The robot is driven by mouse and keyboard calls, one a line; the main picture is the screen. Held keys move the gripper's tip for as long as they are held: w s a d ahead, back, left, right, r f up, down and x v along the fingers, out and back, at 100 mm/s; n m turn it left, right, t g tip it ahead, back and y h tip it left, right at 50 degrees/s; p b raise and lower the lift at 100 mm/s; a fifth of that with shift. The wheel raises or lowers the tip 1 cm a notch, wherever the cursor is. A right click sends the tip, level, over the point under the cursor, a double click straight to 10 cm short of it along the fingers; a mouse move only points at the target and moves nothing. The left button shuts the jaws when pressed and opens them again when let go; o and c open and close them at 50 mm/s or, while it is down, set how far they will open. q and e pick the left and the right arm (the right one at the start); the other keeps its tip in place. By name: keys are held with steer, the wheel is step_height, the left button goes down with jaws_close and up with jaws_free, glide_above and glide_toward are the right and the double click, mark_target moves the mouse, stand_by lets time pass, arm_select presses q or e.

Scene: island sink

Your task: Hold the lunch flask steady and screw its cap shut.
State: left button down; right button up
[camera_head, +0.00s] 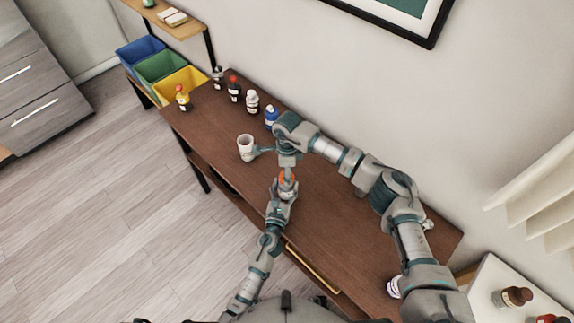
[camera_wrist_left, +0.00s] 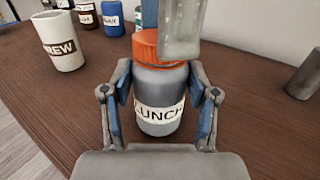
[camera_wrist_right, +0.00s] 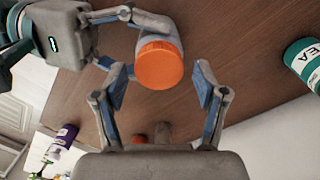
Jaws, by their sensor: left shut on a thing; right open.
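The lunch flask (camera_wrist_left: 158,85) is a grey bottle with a white "LUNCH" label, upright on the brown table. Its orange cap (camera_wrist_left: 158,46) sits on top; how far it is screwed on cannot be told. My left gripper (camera_wrist_left: 160,112) is shut on the flask's body from the near side, one finger on each side of it. My right gripper (camera_wrist_right: 160,82) is open, and the orange cap shows between and beyond its fingers in the right wrist view. In the head view the right gripper (camera_head: 288,166) is over the flask and hides part of it.
A white mug (camera_head: 246,148) labelled "BREW" stands left of the flask. Several bottles, one blue (camera_head: 271,118), line the table's back left. A teal "TEA" container (camera_wrist_right: 303,64) shows in the right wrist view. Coloured bins (camera_head: 180,84) stand beyond the table's far end.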

arm_select(q)
steer(key=shift+f, duration=0.15)
arm_select(e)
steer(key=shift+f, duration=0.35)
steer(key=c, duration=1.2)
steer(key=m, duration=0.3)
steer(key=o, duration=1.3)
